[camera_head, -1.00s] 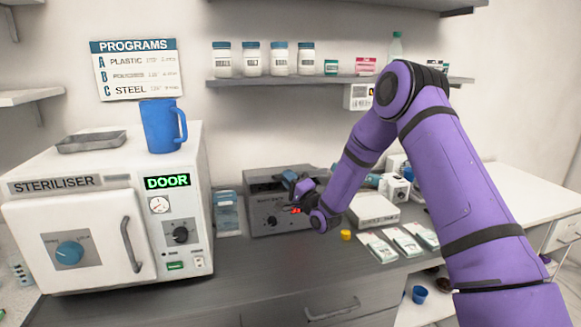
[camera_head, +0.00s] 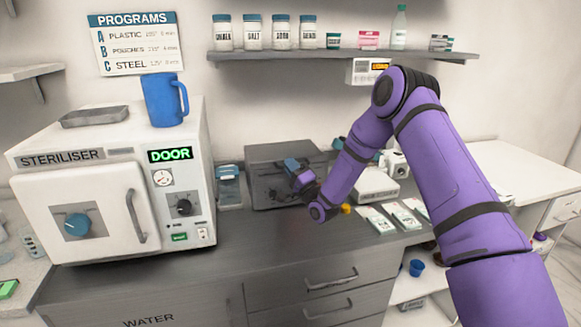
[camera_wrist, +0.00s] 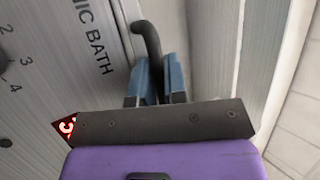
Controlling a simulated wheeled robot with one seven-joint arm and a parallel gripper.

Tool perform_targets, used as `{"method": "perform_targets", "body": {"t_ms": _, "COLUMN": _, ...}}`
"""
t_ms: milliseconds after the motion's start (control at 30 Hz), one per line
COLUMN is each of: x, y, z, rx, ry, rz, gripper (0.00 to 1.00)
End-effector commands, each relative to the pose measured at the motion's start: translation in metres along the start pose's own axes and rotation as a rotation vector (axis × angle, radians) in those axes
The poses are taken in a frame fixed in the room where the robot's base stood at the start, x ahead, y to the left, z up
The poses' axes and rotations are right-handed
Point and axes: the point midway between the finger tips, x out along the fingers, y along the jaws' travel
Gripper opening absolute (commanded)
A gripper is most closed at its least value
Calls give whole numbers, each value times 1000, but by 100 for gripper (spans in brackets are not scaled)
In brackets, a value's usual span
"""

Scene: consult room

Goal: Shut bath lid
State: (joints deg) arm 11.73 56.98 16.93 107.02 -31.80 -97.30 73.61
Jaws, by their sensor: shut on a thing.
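The ultrasonic bath (camera_head: 283,153) is a grey box on the counter beside the steriliser. My gripper (camera_head: 297,168) is at its upper front. In the wrist view its front panel (camera_wrist: 60,55) shows part of the word BATH and dial numbers. A dark curved handle (camera_wrist: 146,38) stands out beside the panel. My gripper's blue fingers (camera_wrist: 160,82) are closed around this handle. The lid's angle is hard to tell, as my gripper and arm hide part of the bath's front and right side.
The white steriliser (camera_head: 110,185) stands at left, with a blue mug (camera_head: 162,100) on top. A white box (camera_head: 376,183) and several pouches (camera_head: 405,217) lie right of the bath. A shelf (camera_head: 330,54) with jars hangs above. The counter front (camera_head: 270,235) is clear.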

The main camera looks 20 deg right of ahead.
Motion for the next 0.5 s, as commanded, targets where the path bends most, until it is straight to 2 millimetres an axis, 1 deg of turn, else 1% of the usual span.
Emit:
{"method": "perform_targets", "body": {"t_ms": 33, "x": -3, "y": 4, "z": 2, "rx": 5, "ry": -1, "rz": 12, "gripper": 0}}
{"method": "perform_targets", "body": {"t_ms": 67, "x": -4, "y": 4, "z": 2, "rx": 5, "ry": -2, "rz": 13, "gripper": 19}}
{"method": "perform_targets", "body": {"t_ms": 100, "x": -4, "y": 4, "z": 2, "rx": 5, "ry": -2, "rz": 13, "gripper": 22}}
{"method": "perform_targets", "body": {"t_ms": 367, "x": -6, "y": 4, "z": 1, "rx": 4, "ry": -1, "rz": 13, "gripper": 22}}
{"method": "perform_targets", "body": {"t_ms": 467, "x": -14, "y": 4, "z": 1, "rx": 4, "ry": -1, "rz": 13, "gripper": 22}}
{"method": "perform_targets", "body": {"t_ms": 500, "x": -20, "y": 4, "z": 1, "rx": 4, "ry": -1, "rz": 14, "gripper": 22}}
